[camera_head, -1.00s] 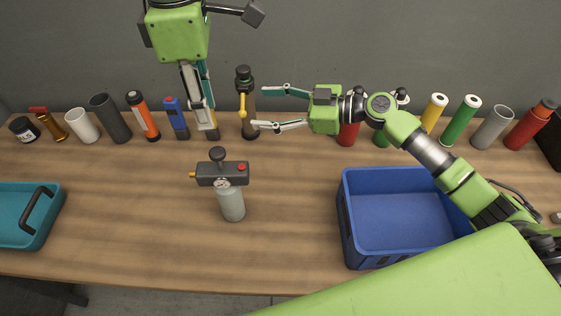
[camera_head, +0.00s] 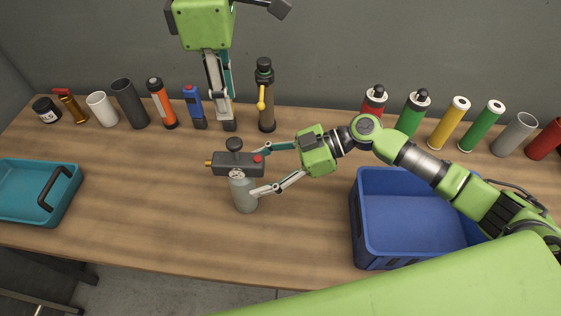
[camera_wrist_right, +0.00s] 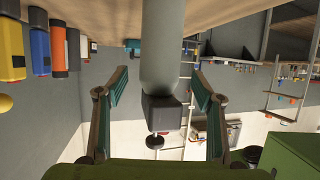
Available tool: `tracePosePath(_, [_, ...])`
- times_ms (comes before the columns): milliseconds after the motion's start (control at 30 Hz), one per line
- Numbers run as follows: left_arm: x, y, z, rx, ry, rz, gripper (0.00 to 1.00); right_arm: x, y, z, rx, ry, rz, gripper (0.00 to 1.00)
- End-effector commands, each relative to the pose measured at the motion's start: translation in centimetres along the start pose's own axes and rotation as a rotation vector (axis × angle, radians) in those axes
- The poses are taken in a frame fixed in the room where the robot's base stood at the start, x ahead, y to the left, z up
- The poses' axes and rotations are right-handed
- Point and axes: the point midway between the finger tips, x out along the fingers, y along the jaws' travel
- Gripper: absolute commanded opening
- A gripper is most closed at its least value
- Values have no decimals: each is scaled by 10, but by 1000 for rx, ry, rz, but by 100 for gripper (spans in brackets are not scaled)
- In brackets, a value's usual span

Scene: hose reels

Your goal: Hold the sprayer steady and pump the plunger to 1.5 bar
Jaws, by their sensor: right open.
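The sprayer (camera_head: 245,193) stands upright on the table, a grey bottle with a dark pump head, a gauge, a red button and a round black plunger knob (camera_head: 234,145) on top. The right wrist view shows it upside down, with the grey bottle (camera_wrist_right: 162,45) between the fingers. My right gripper (camera_head: 261,171) is open, its fingers reaching to the sprayer from the right, with a visible gap on each side in the wrist view. My left gripper (camera_head: 229,120) points down behind the sprayer, in front of the back row; its jaw opening is unclear.
A blue crate (camera_head: 362,230) stands to the right and a teal tray (camera_head: 68,205) to the left. Along the back are a blue device (camera_head: 194,108), an orange flashlight (camera_head: 162,104), a dark bottle (camera_head: 267,112) and several cylinders. The table left of the sprayer is clear.

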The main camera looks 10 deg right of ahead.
Motion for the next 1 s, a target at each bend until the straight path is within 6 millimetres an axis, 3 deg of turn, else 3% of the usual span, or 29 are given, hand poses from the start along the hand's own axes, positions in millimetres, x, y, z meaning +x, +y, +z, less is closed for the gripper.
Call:
tracePosePath(100, [0,0,0,0,0,0,28,21,0,-1,0,2,-1,62])
tracePosePath(300, [0,0,0,0,0,0,28,42,1,0,1,1,2,62])
tracePosePath(667, [0,0,0,0,0,0,28,48,0,0,1,0,1,62])
tracePosePath(700, [0,0,0,0,0,0,28,48,0,0,1,0,1,59])
tracePosePath(900, [0,0,0,0,0,0,28,48,1,0,1,0,2,8])
tracePosePath(1000, [0,0,0,0,0,0,28,48,1,0,1,0,2,8])
